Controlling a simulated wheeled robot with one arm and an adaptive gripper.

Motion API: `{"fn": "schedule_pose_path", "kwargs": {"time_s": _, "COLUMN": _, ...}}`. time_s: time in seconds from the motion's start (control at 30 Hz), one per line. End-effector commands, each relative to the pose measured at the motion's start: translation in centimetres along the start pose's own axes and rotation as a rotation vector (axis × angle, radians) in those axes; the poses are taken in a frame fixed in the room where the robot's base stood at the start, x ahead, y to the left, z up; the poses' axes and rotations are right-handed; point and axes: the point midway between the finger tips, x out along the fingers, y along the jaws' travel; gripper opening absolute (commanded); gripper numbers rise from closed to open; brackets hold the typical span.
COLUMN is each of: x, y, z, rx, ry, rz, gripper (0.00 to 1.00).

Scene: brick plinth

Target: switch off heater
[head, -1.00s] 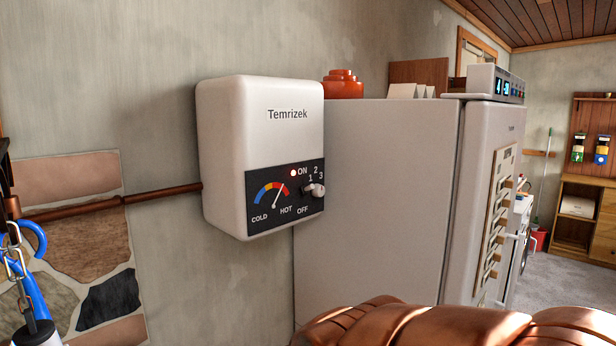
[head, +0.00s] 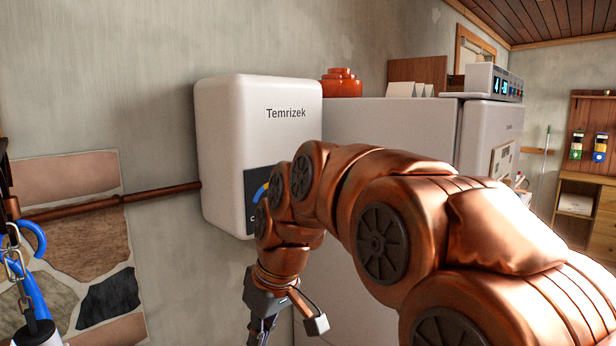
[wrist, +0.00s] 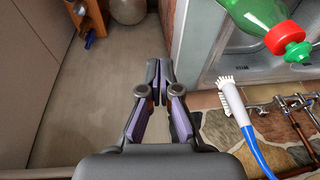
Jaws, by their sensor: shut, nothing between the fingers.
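The heater (head: 262,110) is a white wall box marked Temrizek, in the middle of the head view. My arm now covers most of its dark control panel (head: 254,190), so its knob and lamp are hidden. Only the left edge of the coloured dial shows. My gripper is low in front of the heater and below it, pointing down in the head view (head: 262,325). In the wrist view my gripper (wrist: 158,68) is shut and empty, pointing at the floor. The heater is not visible in the wrist view.
A tall white cabinet (head: 390,125) stands right of the heater, with a red-orange pot (head: 341,83) on top. A copper pipe (head: 110,203) runs along the wall. In the wrist view, a green bottle (wrist: 262,22), a white brush (wrist: 232,100) and a metal sink (wrist: 228,60) are at the right.

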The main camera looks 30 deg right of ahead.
Motion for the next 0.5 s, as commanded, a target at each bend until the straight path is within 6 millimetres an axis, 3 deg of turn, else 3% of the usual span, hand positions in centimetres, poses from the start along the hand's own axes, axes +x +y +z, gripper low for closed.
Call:
{"fn": "schedule_pose_path", "kwargs": {"time_s": 0.03, "x": -1.2, "y": 1.2, "z": -1.9, "rx": -0.019, "ry": 0.037, "rz": 0.003, "gripper": 0.0}}
{"fn": "schedule_pose_path", "kwargs": {"time_s": 0.2, "x": -5.1, "y": 5.1, "z": -6.9, "rx": -0.103, "ry": 0.156, "rz": 0.022, "gripper": 0.0}}
{"fn": "schedule_pose_path", "kwargs": {"time_s": 0.5, "x": -12.5, "y": 13.1, "z": -13.1, "rx": -0.252, "ry": 0.342, "rz": 0.115, "gripper": 0.0}}
